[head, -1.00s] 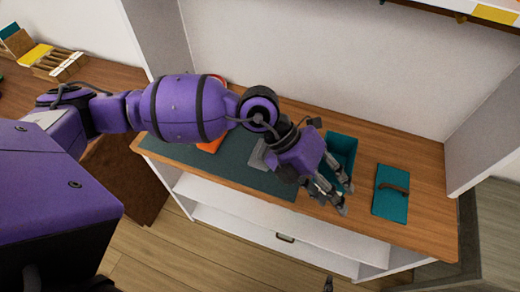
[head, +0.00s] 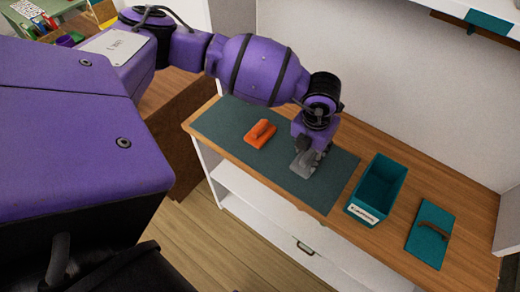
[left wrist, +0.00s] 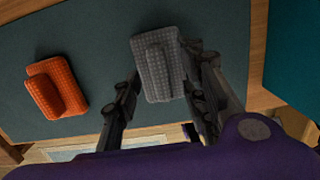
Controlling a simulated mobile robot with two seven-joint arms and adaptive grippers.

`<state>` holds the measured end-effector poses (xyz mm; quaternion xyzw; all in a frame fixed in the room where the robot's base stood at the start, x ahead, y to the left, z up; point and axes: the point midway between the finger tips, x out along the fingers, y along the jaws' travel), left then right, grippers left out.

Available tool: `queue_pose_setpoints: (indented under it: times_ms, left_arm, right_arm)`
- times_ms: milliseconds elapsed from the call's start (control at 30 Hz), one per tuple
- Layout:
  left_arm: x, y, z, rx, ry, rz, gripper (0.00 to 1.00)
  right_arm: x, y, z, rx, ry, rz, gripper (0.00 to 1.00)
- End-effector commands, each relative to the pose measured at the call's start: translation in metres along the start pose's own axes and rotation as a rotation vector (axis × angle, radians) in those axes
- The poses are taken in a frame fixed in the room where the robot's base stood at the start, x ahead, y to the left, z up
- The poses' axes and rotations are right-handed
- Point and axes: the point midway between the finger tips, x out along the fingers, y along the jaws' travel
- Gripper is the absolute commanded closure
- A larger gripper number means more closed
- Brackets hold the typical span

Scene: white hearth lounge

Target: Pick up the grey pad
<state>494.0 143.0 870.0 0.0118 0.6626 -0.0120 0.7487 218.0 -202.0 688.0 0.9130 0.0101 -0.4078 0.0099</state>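The grey pad (left wrist: 158,62), textured with a raised grip bar, lies on the dark green mat (head: 230,122) on the wooden cabinet top. In the left wrist view it sits between the fingertips of my left gripper (left wrist: 165,75), whose fingers are spread on either side of it. In the head view my left gripper (head: 306,162) points down over the mat and mostly hides the pad. The gripper is open; I cannot tell whether a finger touches the pad. My right gripper is not in view.
An orange pad (head: 260,134) lies left of the gripper on the mat. A teal open bin (head: 378,183) with a white label stands to the right, then a flat teal panel (head: 428,238) with a brown handle. A white wall rises behind.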

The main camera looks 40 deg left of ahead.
Motion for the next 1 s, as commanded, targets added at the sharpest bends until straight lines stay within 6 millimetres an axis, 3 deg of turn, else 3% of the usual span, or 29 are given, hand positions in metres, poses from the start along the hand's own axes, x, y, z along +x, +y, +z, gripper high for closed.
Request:
queue_pose_setpoints:
  times_ms: [267, 567, 1000]
  left_arm:
    - [0.0047, -0.0002, -0.0006, 0.0, 0.001, -0.002, 0.61]
    - [0.0042, -0.0002, -0.0004, 0.0, 0.001, -0.002, 1.0]
    - [-0.003, -0.0004, 0.0014, 0.0, -0.001, -0.002, 1.0]
  right_arm:
    - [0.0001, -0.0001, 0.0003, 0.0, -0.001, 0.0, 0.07]
    - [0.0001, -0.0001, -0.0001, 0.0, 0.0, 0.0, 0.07]
    - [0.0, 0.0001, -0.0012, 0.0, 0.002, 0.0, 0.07]
